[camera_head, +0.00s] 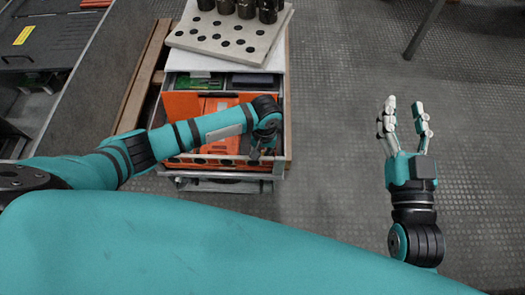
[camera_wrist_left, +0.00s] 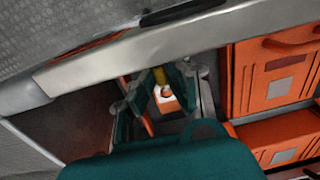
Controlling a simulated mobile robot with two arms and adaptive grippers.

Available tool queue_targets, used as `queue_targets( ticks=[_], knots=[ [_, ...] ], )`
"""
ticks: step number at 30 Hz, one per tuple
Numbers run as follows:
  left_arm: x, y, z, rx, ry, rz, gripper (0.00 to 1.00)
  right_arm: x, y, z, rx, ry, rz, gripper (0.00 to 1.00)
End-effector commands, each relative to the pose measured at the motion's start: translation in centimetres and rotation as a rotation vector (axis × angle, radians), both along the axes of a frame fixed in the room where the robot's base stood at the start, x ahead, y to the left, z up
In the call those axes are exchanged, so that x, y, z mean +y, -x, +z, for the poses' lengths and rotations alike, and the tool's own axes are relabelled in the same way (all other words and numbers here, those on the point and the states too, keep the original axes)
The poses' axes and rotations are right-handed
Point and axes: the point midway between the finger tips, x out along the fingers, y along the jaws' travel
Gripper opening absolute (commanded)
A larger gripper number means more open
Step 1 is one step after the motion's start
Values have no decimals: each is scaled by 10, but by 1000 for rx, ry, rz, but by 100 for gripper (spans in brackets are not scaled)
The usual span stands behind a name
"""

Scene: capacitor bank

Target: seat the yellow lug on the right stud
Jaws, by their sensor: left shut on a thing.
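My left gripper (camera_head: 262,152) reaches down into the front right part of an open drawer with orange units. In the left wrist view its teal fingers (camera_wrist_left: 160,86) are closed around a small yellow piece, which looks like the yellow lug (camera_wrist_left: 159,75). A white and orange block (camera_wrist_left: 167,99) shows just below the yellow piece; I cannot tell whether they touch. The right stud cannot be made out in either view. My right gripper (camera_head: 404,120) is open and empty over the floor at the right, its fingers spread upward.
The drawer's metal front rail (camera_wrist_left: 120,58) runs close beside the left fingers. Orange units (camera_wrist_left: 275,75) stand beside them. A perforated plate (camera_head: 228,35) with dark cylinders lies on top of the cabinet. The floor (camera_head: 340,80) between cabinet and right hand is clear.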

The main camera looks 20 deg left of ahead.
Motion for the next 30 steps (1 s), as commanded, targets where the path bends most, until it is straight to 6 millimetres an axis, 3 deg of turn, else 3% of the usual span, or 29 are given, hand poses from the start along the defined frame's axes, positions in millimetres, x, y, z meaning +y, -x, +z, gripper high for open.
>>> queue_targets(
  ticks=[30],
  knots=[
    [-1, 0, 0, 0, 1, -1, 0, -4, -1, -30, 170, 43, -11, 40]
  ],
)
